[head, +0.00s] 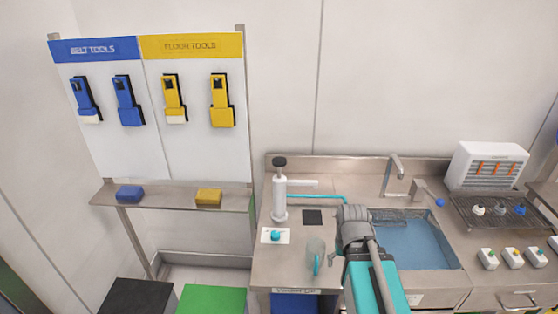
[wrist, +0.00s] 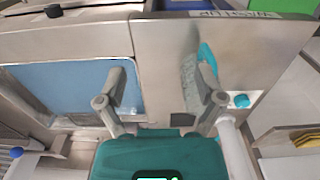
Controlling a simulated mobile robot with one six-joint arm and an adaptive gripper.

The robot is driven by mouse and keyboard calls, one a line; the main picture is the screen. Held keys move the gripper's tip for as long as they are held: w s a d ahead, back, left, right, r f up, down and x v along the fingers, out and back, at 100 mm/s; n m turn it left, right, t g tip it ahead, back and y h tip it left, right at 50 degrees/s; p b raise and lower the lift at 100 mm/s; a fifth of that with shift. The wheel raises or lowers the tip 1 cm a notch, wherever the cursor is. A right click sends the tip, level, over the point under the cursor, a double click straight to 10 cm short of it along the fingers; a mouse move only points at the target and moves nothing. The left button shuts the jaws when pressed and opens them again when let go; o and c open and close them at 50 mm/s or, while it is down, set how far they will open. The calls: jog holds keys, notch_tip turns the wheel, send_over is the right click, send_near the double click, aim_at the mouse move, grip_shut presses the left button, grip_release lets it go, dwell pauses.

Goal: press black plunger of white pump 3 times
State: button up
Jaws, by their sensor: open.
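The white pump (head: 280,200) stands upright at the left part of the steel counter. Its black plunger (head: 279,162) is on top, raised above the white barrel on a short neck. My gripper (head: 354,218) is to the right of the pump, over the counter by the sink's left edge, apart from the pump. In the wrist view my gripper's two fingers (wrist: 158,85) are spread with nothing between them. A white cylinder, likely the pump's body (wrist: 236,150), shows at the lower right there; the plunger is not visible in that view.
A clear cup with a teal handle (head: 316,256) stands at the counter's front, close to my arm. A teal knob on a white plate (head: 275,235) lies before the pump. The sink (head: 415,245) is right of my gripper. A tool board (head: 150,110) stands left.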

grip_shut()
dwell(1.4)
